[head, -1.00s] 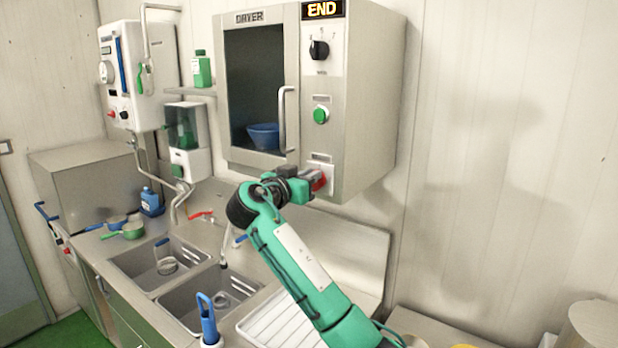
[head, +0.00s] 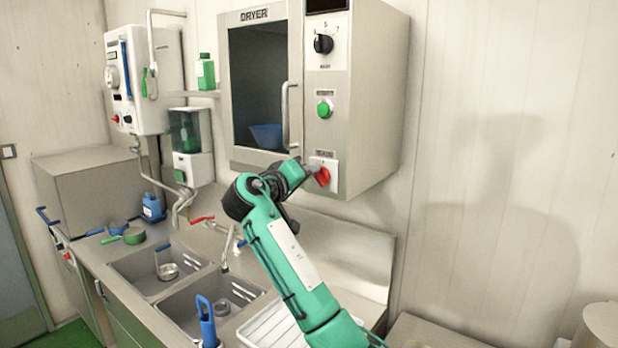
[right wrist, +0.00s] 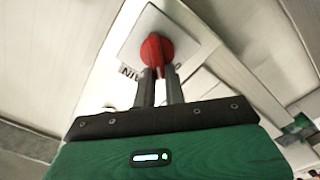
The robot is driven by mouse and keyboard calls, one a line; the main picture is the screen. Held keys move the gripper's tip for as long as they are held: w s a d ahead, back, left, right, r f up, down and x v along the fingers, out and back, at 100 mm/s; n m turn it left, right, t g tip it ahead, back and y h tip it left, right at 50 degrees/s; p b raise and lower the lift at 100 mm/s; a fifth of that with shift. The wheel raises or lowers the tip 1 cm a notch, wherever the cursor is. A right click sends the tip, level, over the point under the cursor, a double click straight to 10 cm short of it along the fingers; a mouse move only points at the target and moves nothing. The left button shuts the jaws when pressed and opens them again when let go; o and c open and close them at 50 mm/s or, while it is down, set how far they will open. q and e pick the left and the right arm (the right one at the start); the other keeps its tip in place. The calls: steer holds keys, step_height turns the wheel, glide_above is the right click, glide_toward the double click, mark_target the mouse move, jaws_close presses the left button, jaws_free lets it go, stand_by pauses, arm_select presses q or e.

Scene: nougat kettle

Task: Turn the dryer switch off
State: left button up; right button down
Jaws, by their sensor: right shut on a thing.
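The dryer (head: 367,95) hangs on the wall with its door closed. Its red rotary switch (head: 323,177) sits on a white plate low on the control panel. The display (head: 326,4) above is dark. My right gripper (head: 311,171) reaches the switch from the left and partly covers its plate. In the right wrist view, the switch (right wrist: 156,46) has its ridge between the two fingertips of my gripper (right wrist: 158,76), which is shut on it. My left gripper is not in view.
A blue bowl (head: 266,136) is inside the dryer behind the glass. The door handle (head: 287,115) is close above my right gripper. Below are two sinks (head: 160,292), a tap and a white drainer tray (head: 262,330). The wall to the right is clear.

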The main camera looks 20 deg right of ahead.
steer(key=shift+w+a+f+n+p, duration=0.1)
steer(key=shift+f+n, duration=0.1)
steer(key=shift+n, duration=1.2)
steer(key=shift+w+f+n+p, duration=0.1)
steer(key=shift+f+n, duration=0.1)
steer(key=shift+n, duration=1.2)
steer(key=shift+w+a+f+n+p, duration=0.1)
steer(key=shift+f+n, duration=0.1)
steer(key=shift+n, duration=1.2)
steer(key=c, duration=1.5)
jaws_free()
steer(key=shift+f, duration=0.1)
steer(key=shift+o, duration=0.2)
